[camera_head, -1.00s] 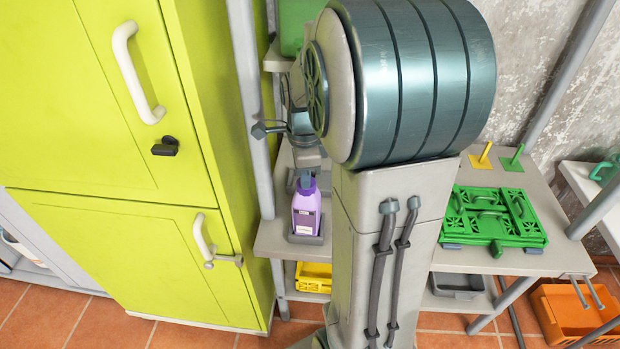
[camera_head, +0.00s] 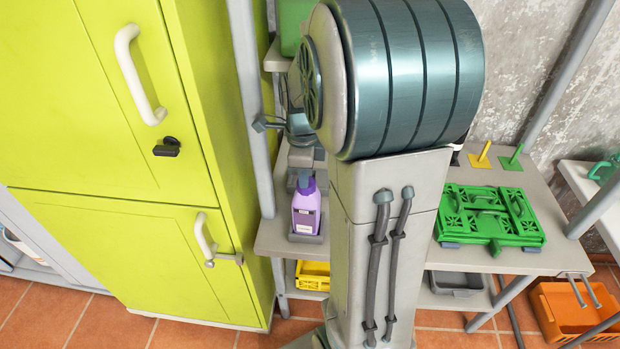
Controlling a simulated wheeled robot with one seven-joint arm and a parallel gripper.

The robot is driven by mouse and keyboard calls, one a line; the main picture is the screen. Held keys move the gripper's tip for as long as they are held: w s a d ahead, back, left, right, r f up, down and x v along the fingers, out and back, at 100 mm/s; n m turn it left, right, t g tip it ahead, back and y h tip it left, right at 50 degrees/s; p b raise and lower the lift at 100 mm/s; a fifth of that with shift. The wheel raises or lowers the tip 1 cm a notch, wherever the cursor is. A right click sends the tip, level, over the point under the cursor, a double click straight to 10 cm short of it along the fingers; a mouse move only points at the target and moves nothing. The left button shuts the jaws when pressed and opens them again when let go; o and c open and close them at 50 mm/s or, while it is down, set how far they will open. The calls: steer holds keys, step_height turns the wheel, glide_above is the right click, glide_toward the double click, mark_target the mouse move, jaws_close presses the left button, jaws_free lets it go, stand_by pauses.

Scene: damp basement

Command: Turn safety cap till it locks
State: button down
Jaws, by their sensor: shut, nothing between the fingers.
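A purple bottle (camera_head: 306,212) with a pale label stands upright in a low grey holder (camera_head: 304,238) at the left end of the grey workbench. Its small dark cap (camera_head: 305,181) sits on top, above a purple collar. I cannot tell from this view whether the cap is locked. My large arm link fills the middle of the view, just right of the bottle. Smaller grey and dark teal parts show behind it, above the bottle. I cannot make out my gripper's fingers; they seem to be hidden behind my arm.
A lime-green cabinet (camera_head: 100,110) stands close on the left, beside a grey post (camera_head: 250,110). Green slatted crate-like panels (camera_head: 488,214) lie on the workbench's right part (camera_head: 508,262). A yellow bin (camera_head: 312,275) and a grey tray (camera_head: 455,283) sit below. An orange crate (camera_head: 572,310) stands at lower right.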

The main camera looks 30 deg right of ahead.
steer(key=shift+f, duration=0.1)
steer(key=shift+m, duration=0.5)
step_height(320, 180, up, 7)
steer(key=p, duration=0.6)
steer(key=shift+w, duration=0.1)
steer(key=s+a+r+n+t, duration=0.2)
steer(key=s+a+n, duration=0.3)
steer(key=n, duration=0.8)
steer(key=s+a+r+n+t, duration=0.1)
steer(key=s+a+r+n, duration=0.3)
steer(key=s+n, duration=0.4)
steer(key=shift+a+r+n+t, duration=0.15)
steer(key=shift+a+n+t, duration=0.35)
steer(key=shift+n, duration=2)
